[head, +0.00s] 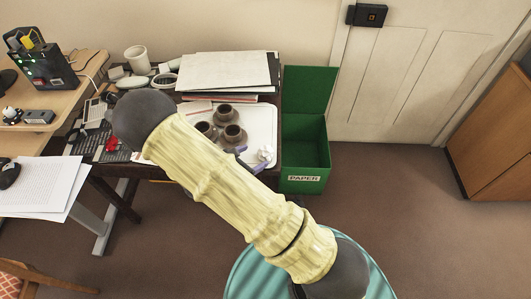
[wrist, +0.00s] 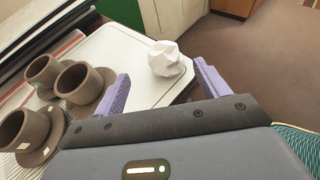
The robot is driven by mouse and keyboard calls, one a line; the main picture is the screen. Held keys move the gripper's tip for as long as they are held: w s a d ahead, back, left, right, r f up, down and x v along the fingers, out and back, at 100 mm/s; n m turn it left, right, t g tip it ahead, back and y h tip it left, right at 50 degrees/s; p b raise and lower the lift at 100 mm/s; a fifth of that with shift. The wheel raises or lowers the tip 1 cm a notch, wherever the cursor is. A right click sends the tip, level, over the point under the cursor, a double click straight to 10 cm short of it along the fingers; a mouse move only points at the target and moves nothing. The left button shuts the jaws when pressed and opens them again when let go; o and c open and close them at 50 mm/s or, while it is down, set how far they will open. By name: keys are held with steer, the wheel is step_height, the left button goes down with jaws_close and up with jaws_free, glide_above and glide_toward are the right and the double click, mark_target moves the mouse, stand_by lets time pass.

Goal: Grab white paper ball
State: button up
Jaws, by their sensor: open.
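The white paper ball (wrist: 166,60) lies on a white tray (wrist: 122,45), close to the tray's right edge in the wrist view. In the head view the ball (head: 265,154) shows small at the tray's right side. My gripper (wrist: 160,88) is open, with its two purple fingers spread apart. The ball is seen between and a little beyond the fingertips, with nothing held. In the head view my yellow arm hides much of the tray, and my gripper (head: 243,162) shows only in part beside the ball.
Several brown cups on saucers (wrist: 82,82) stand left of my gripper. A green bin (head: 304,150) labelled PAPER stands open right of the table. Stacked folders (head: 225,72) lie behind the tray. A desk with papers (head: 45,185) is at left. The floor at right is clear.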

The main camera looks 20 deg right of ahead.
mark_target(261, 154)
steer(key=shift+w+d+f, duration=0.2)
steer(key=shift+d, duration=0.2)
steer(key=shift+s+d+r+x, duration=0.1)
steer(key=shift+x, duration=0.75)
steer(key=shift+s+d+r+x, duration=0.1)
steer(key=shift+x, duration=0.75)
steer(key=shift+s+d+x, duration=0.1)
steer(key=shift+x, duration=0.75)
steer(key=c, duration=1)
